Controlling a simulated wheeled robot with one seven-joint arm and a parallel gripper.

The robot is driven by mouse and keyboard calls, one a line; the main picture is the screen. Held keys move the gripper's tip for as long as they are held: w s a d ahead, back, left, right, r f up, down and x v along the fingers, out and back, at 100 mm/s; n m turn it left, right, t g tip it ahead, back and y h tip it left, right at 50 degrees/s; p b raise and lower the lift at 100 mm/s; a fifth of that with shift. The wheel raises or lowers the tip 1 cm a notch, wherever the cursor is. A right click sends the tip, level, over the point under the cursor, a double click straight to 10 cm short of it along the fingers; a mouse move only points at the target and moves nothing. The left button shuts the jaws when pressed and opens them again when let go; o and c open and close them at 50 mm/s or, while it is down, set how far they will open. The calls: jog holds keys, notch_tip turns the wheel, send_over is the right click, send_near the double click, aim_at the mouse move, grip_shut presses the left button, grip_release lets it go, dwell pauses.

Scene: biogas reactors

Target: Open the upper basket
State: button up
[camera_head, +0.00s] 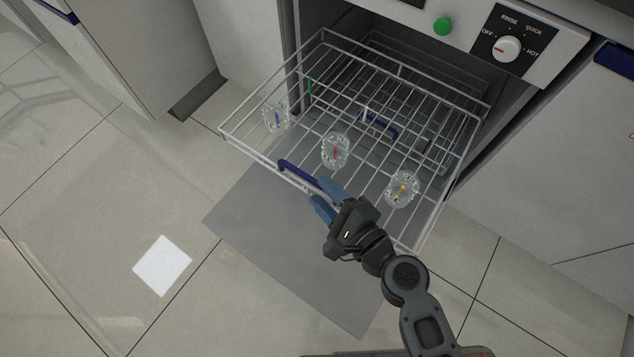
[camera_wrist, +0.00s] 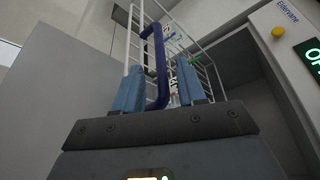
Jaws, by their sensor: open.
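The upper basket (camera_head: 250,153) is a white wire rack, pulled out of the washer bay over the floor. Its blue handle (camera_head: 296,172) is on its front edge. My gripper (camera_head: 322,194) is at the right part of the handle, with its blue fingers apart. In the wrist view the handle (camera_wrist: 160,65) rises between the two open fingers (camera_wrist: 160,85). I cannot tell whether either finger touches it. Three clear glass pieces with coloured marks, blue (camera_head: 276,118), red (camera_head: 335,151) and yellow (camera_head: 402,189), sit in the basket.
A second blue handle (camera_head: 379,124) shows through the wires, deeper in the bay. A grey flat panel (camera_head: 290,255) lies below the basket. The control panel with a knob (camera_head: 507,48) and green button (camera_head: 442,26) is above.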

jog(key=v, duration=0.4)
dwell(0.5)
jog(key=s+d+r+n+h, duration=0.45)
jog(key=s+d, duration=0.25)
jog(key=s, duration=0.2)
jog(key=s+d+r+n+h, duration=0.35)
jog(key=s+d+n, duration=0.25)
jog(key=s+d, duration=0.3)
jog(key=s+r+n+t+p, duration=0.1)
jog(key=s+r+n+p, duration=0.1)
jog(key=r+p, duration=0.7)
jog(key=s+r+n+t+h+p, duration=0.1)
jog(key=s+r+n+p, duration=0.2)
jog(key=r+p, duration=0.7)
notch_tip(320, 180, up, 10)
jog(key=shift+s+d+r+n, duration=0.2)
jog(key=shift+s+d+n, duration=0.2)
jog(key=shift+n, duration=0.55)
